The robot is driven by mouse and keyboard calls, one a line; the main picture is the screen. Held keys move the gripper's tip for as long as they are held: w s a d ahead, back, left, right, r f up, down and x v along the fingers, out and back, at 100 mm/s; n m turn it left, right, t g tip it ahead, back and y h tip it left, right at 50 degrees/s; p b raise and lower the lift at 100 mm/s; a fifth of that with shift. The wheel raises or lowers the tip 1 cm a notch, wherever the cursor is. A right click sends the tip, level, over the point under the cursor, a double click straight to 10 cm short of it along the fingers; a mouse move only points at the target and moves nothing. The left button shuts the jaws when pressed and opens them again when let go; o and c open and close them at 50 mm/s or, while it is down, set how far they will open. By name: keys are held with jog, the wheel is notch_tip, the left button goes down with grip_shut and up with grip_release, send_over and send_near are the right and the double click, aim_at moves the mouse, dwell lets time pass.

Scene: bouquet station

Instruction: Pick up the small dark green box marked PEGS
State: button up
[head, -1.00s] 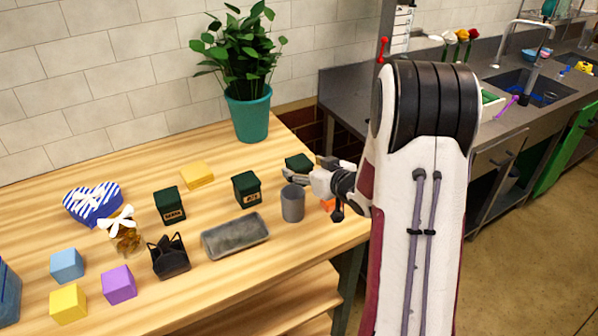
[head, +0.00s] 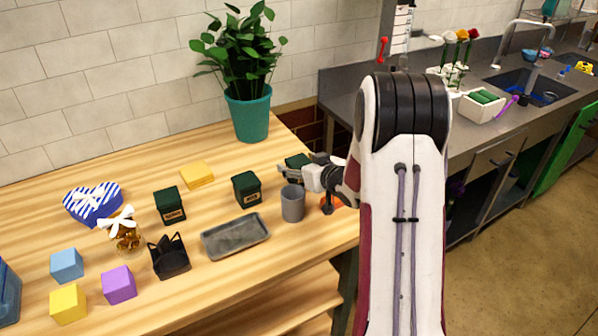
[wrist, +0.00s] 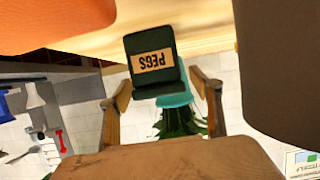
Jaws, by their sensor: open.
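The dark green PEGS box (wrist: 150,62) shows upside down in the wrist view, its tan label readable. It stands on the wooden table and lies between and just beyond the two fingertips of my gripper (wrist: 162,88). The fingers are apart, and I see no clear contact with the box. In the head view the box (head: 296,160) is at the table's back right, partly hidden by my gripper (head: 284,172).
A grey cup (head: 292,204) stands close in front of my gripper, with an orange object (head: 340,203) to its right. Two other dark green boxes (head: 246,188) (head: 169,206) stand left. A grey tray (head: 236,236) and potted plant (head: 249,115) are nearby.

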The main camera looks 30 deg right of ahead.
aim_at(299, 161)
jog(key=c, duration=1.3)
jog(key=shift+o, duration=0.2)
jog(key=shift+r, duration=0.15)
jog(key=shift+r, duration=4.95)
